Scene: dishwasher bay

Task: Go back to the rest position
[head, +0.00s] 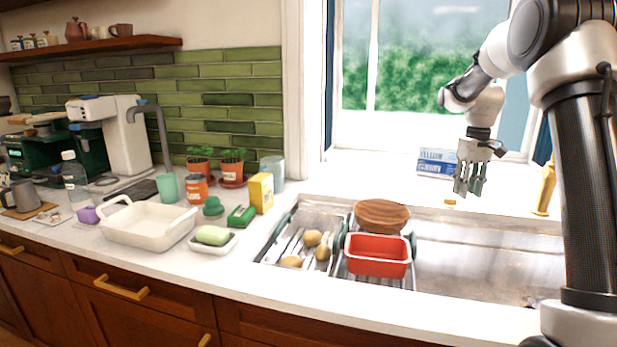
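My gripper (468,190) hangs from my raised arm at the right, fingers pointing down. It is above the back of the counter and sink, in front of the window. Its two fingers look apart, seen at a slant, with nothing visible between them. It touches nothing that I can see. No marker of a rest position shows.
A blue-and-white box (437,163) and a yellow bottle (545,188) stand near my gripper. A white baking dish (145,232) is left. The air around the gripper looks clear.

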